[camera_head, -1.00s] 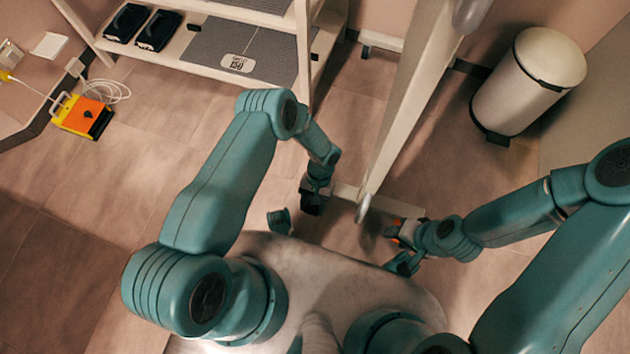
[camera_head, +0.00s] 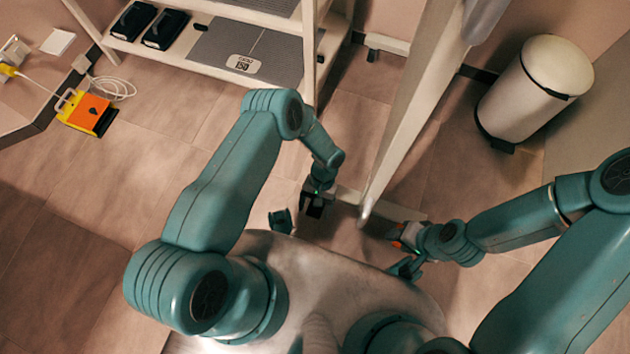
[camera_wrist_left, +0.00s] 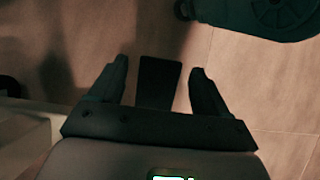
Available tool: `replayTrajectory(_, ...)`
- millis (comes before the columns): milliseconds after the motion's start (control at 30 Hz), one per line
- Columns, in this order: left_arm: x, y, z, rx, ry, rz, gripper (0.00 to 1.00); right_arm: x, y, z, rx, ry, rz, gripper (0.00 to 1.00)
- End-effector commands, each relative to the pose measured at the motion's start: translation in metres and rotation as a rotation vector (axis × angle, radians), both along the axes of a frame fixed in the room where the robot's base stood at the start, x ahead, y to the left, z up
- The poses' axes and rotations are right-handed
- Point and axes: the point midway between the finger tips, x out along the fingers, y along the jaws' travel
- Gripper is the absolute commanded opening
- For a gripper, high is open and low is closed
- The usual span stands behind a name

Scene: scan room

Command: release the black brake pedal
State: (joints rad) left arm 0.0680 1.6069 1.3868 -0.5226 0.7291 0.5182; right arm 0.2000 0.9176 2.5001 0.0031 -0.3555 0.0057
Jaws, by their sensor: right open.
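A dark, flat pad that looks like the black brake pedal (camera_wrist_left: 158,82) shows in the left wrist view between the fingers of my left gripper (camera_wrist_left: 158,88). The fingers stand apart, with floor showing on both sides of the pad. In the head view my left gripper (camera_head: 314,206) points down near the left end of the pale stand's low foot bar (camera_head: 348,195); its dark parts blend there. My right gripper (camera_head: 396,236) is low at the bar's right end, open, beside something orange-red; its fingers are partly hidden.
The stand's tall pale panel (camera_head: 420,95) rises between my arms. A white bin (camera_head: 535,88) stands at the right. A shelf unit (camera_head: 272,38) is at the back. An orange and yellow box (camera_head: 88,112) with a white cord lies at the left.

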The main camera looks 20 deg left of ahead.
Motion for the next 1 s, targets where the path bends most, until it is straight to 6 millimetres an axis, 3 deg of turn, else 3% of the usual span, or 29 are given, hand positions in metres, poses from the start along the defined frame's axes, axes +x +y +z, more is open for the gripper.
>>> replayTrajectory(233, 0.012, 0.000, 0.020, 0.000, -0.004, -0.001, 0.77, -0.001, 0.001, 0.008, 0.000, 0.002, 0.004, 0.43)
replayTrajectory(700, 0.067, 0.000, 0.121, 0.000, -0.004, 0.000, 0.77, -0.007, 0.007, 0.034, 0.006, 0.012, 0.028, 0.43)
replayTrajectory(1000, 0.079, 0.000, 0.143, -0.001, 0.000, 0.000, 0.77, -0.008, 0.008, 0.038, 0.006, 0.014, 0.032, 0.43)
